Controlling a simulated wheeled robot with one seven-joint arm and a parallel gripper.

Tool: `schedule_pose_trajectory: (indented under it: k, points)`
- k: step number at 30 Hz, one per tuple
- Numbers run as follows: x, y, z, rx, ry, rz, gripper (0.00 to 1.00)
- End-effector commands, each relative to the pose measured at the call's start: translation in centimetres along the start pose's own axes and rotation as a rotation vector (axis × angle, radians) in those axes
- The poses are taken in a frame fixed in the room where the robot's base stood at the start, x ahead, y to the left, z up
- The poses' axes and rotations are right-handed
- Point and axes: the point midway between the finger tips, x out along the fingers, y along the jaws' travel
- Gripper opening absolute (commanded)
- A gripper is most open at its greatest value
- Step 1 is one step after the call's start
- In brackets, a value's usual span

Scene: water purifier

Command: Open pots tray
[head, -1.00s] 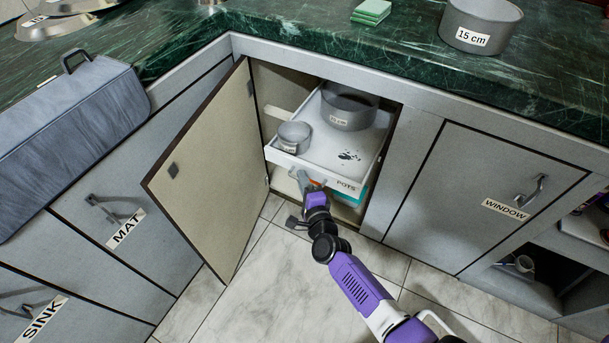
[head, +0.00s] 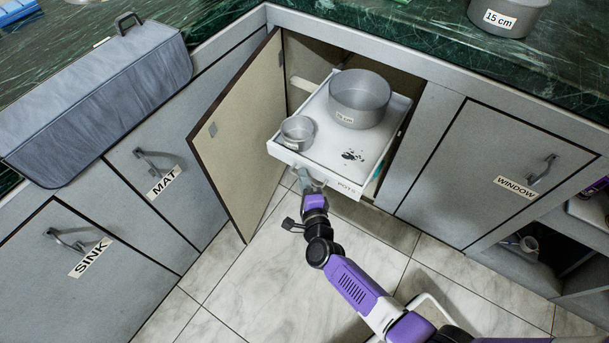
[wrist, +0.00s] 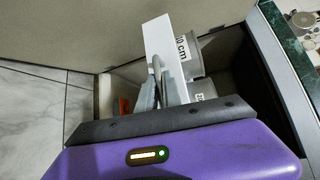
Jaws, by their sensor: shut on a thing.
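The white pots tray (head: 325,165), with a POTS label on its front, is slid well out of the corner cabinet. A large grey pot (head: 359,100) and a small grey pot (head: 297,132) stand in it. My gripper (head: 308,181) is at the tray's front, shut on the handle. In the wrist view my gripper's fingers (wrist: 158,88) close around the handle against the white tray front (wrist: 164,45). The fingers cover most of the handle. The rear end of the tray is still inside the cabinet opening.
The beige cabinet door (head: 238,135) stands wide open left of the tray. Drawers labelled MAT (head: 150,205) and SINK (head: 85,270) are shut on the left. The WINDOW door (head: 490,180) is shut on the right.

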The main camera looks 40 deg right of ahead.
Motion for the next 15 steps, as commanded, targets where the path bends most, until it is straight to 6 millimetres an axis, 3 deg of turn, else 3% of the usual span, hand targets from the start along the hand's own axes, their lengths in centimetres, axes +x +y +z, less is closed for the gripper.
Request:
schedule_pose_trajectory:
  k: [5,6,9,15]
  points:
    - [-0.02,0.11,0.01,0.0,-0.001,0.002,0.0]
    - [-0.02,0.11,0.01,0.0,-0.001,0.002,0.15]
    - [0.0,0.08,0.0,0.0,-0.001,0.002,0.3]
    - [0.02,0.03,-0.02,0.0,0.0,0.001,0.3]
